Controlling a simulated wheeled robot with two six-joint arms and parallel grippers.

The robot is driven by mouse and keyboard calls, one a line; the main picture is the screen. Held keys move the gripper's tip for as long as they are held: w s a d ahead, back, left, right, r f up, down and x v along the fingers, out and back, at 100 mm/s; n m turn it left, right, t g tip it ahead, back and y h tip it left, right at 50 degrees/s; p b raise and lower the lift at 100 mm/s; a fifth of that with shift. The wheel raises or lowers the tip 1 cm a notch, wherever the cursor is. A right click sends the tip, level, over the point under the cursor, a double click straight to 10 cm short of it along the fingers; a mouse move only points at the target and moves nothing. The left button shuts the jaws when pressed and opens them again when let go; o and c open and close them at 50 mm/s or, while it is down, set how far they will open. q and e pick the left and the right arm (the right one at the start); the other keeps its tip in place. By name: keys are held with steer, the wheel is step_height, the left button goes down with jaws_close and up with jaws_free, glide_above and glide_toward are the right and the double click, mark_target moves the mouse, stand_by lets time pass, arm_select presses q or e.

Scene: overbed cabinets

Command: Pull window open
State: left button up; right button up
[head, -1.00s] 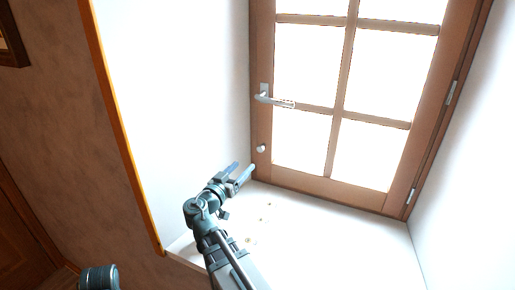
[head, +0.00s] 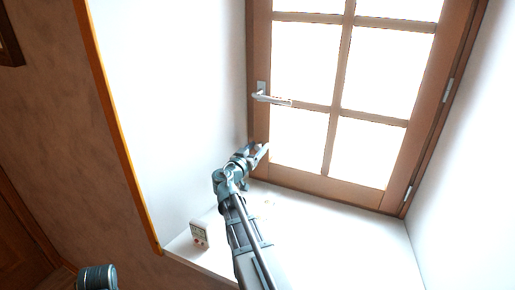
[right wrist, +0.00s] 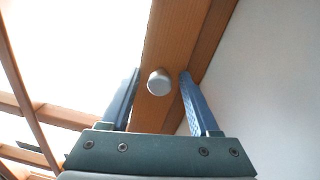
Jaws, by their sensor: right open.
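The window (head: 385,150) is a brown wooden frame with several bright panes, and it looks shut in its recess. A silver lever handle (head: 271,97) sticks out sideways from its left stile. A small round whitish knob (right wrist: 158,82) is on the wood in the right wrist view, between the two blue fingers and beyond their reach or near their tips; the exact depth is unclear. My right gripper (head: 259,152) is open at the lower left corner of the window, below the lever handle, and hides the knob in the head view. My left gripper is not in view.
A white sill (head: 335,235) lies under the window, mostly clear. White recess walls rise on both sides, with hinges (head: 408,194) on the window's right edge.

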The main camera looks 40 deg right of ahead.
steer(key=shift+c, duration=0.2)
jaws_close()
stand_by(1.3)
